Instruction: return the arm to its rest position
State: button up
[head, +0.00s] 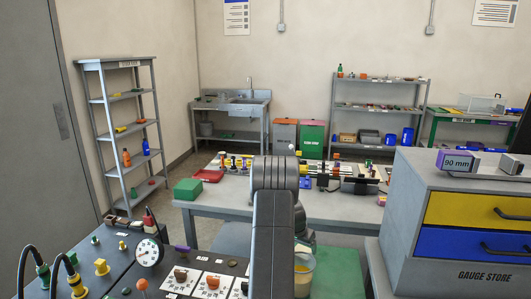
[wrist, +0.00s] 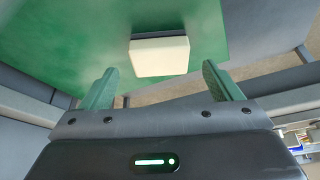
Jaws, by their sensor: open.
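My gripper (wrist: 160,88) shows in the wrist view with its two green fingers spread wide apart and nothing between them. Beyond the fingertips a pale cream block (wrist: 160,57) lies on a green surface (wrist: 60,40), apart from the fingers. In the head view my grey arm (head: 272,220) stands upright in the middle and hides part of the workbench and the cart. My gripper is not clearly visible in the head view.
A dark control panel (head: 110,270) with knobs and a gauge (head: 149,252) is at front left. A grey drawer cabinet (head: 415,220) stands close at right. A workbench (head: 230,192) with pipe fittings lies beyond my arm. A green mat (head: 338,270) and a cup (head: 304,272) sit beside my arm.

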aim_at(303, 250)
jog(key=shift+x, duration=1.45)
jog(key=shift+f, duration=0.1)
